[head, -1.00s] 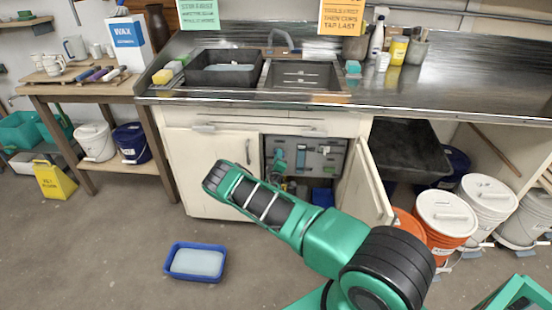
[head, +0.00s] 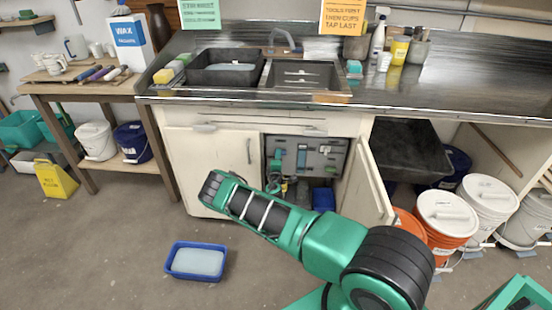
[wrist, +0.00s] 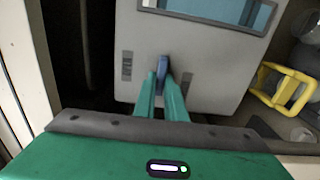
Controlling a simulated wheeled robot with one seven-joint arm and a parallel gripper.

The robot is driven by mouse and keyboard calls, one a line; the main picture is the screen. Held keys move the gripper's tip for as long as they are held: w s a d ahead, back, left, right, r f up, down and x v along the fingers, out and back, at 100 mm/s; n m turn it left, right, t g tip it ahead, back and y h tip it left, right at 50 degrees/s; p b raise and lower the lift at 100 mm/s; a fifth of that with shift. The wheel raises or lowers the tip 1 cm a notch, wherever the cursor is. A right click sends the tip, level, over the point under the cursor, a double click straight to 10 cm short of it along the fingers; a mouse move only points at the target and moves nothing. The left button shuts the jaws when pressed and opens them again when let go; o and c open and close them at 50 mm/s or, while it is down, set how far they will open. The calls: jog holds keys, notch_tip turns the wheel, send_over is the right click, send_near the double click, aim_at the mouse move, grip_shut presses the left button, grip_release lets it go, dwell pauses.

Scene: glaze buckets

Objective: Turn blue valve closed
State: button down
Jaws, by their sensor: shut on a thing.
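The blue valve handle (wrist: 162,67) is a narrow upright blue bar in front of a grey panel (wrist: 205,65) in the wrist view. My gripper (wrist: 162,88) has its two green fingers shut on the handle, one on each side. The fingers hide the handle's lower part. In the head view the grey panel (head: 322,156) stands inside the open sink cabinet. The valve is too small to make out there.
The open right cabinet door (head: 368,185) stands close to my arm; the left door (head: 222,165) is shut. A yellow-framed object (wrist: 283,88) is right of the panel. A blue tub (head: 196,262) lies on the floor, with free floor around it.

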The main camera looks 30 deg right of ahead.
jog(key=shift+w+a+f, duration=0.1)
jog(key=shift+a+f, duration=0.15)
jog(key=shift+a, duration=0.05)
jog(key=c, duration=1.9)
grip_release()
jog(key=shift+o, duration=0.4)
jog(key=shift+d+r, duration=0.1)
jog(key=shift+d, duration=0.1)
jog(key=v, duration=1.1)
jog(key=shift+w, duration=0.1)
